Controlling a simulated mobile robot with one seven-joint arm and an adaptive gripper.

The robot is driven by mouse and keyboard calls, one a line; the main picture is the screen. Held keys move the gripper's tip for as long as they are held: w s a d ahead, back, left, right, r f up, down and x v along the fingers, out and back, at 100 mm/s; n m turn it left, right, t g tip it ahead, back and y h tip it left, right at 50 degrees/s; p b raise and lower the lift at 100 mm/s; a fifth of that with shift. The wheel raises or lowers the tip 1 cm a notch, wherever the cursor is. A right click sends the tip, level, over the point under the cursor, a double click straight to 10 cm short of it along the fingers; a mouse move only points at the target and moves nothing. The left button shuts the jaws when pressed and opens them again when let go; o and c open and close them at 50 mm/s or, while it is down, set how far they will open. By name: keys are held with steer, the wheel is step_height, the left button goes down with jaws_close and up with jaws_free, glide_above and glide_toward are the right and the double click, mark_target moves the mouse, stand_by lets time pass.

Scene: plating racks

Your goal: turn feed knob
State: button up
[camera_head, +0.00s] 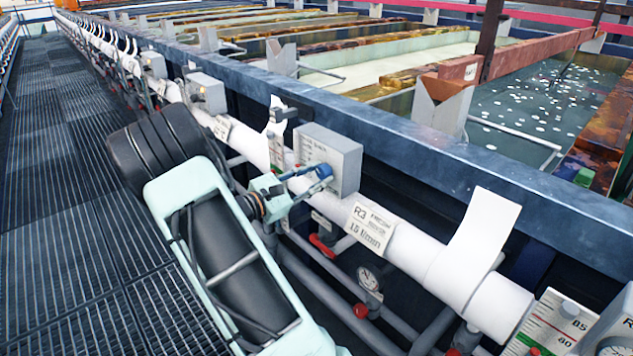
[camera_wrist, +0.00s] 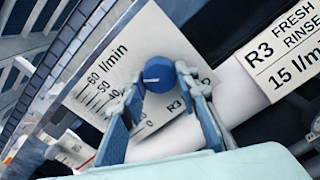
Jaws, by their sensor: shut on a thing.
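The feed knob (camera_wrist: 158,72) is round and blue, on the white scale face of a grey box (camera_head: 345,165) mounted by the white pipe. In the wrist view its pale pointer line faces left, toward the scale marks; 60 l/min and 50 are readable, and lower marks are partly hidden by a finger. My gripper (camera_wrist: 160,88) is shut on the knob, one finger on each side. In the head view my gripper (camera_head: 312,182) reaches the box face from the left, and covers part of the knob (camera_head: 324,171).
A label (camera_head: 371,226) on the pipe reads R3 fresh rinse, 15 l/min. Below are a red valve handle (camera_head: 321,246) and a round gauge (camera_head: 369,278). The blue tank rim (camera_head: 400,145) runs behind the box. The grated walkway (camera_head: 65,200) is clear at left.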

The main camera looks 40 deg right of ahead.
steer(key=shift+m, duration=0.4)
steer(key=o, duration=1.2)
steer(key=shift+c, duration=0.2)
steer(key=a, duration=1.2)
steer(key=shift+s, duration=0.45)
